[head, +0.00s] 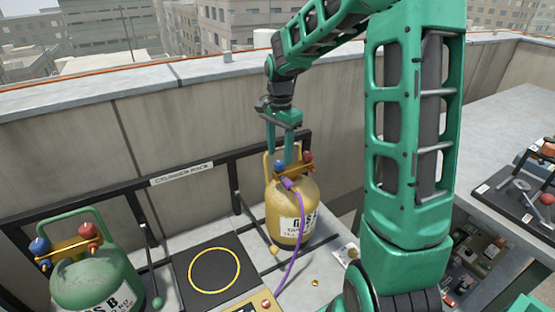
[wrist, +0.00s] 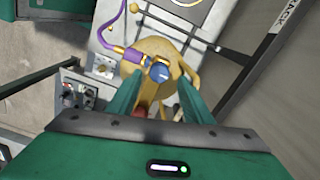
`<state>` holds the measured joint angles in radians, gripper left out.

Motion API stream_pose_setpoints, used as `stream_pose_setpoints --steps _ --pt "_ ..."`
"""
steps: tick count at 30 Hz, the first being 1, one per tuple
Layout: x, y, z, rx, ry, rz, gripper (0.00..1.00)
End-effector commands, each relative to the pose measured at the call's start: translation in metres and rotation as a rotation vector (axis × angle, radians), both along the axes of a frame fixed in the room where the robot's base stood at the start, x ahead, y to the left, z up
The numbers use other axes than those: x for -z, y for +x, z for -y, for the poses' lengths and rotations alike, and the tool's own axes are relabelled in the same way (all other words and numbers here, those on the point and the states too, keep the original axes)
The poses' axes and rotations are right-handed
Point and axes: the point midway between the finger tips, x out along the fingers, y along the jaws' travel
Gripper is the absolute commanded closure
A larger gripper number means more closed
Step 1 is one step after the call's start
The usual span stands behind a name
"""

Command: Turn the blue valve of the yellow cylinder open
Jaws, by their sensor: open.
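The yellow cylinder (head: 290,228) stands upright at the rack, marked with a white label and GAS lettering. Its blue valve (head: 281,170) sits on the left of its top fitting and a red valve (head: 307,156) on the right. In the wrist view the blue valve (wrist: 159,72) shows between and just beyond the fingertips, with the red valve (wrist: 140,112) nearer the palm. My gripper (head: 279,158) points down over the cylinder top, fingers apart. In the wrist view my gripper (wrist: 159,83) is open, with no clear contact on the blue valve.
A purple hose (head: 291,250) runs from the fitting down to a panel. A green cylinder (head: 95,282) stands at left with its own blue and red valves. The black rack rail (head: 185,180) runs behind. A workbench (head: 495,130) is at right. A yellow-ringed pad (head: 214,272) is empty.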

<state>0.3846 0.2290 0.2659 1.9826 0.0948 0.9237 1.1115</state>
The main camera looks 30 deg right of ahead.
Motion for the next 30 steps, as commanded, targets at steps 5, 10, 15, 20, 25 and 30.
stream_pose_setpoints --steps 5,10,15,20,25,30 --pt "0.022 0.000 0.000 0.000 0.001 -0.001 0.54" --pt "0.029 0.000 0.000 0.000 -0.001 0.000 0.54" --pt "0.030 0.000 0.000 0.000 -0.001 0.001 0.54" --pt "0.030 0.000 0.000 0.000 -0.001 0.000 0.68" --pt "0.030 0.000 0.000 -0.001 -0.001 0.001 0.95" --pt "0.030 0.000 0.000 -0.008 0.000 0.002 0.95"
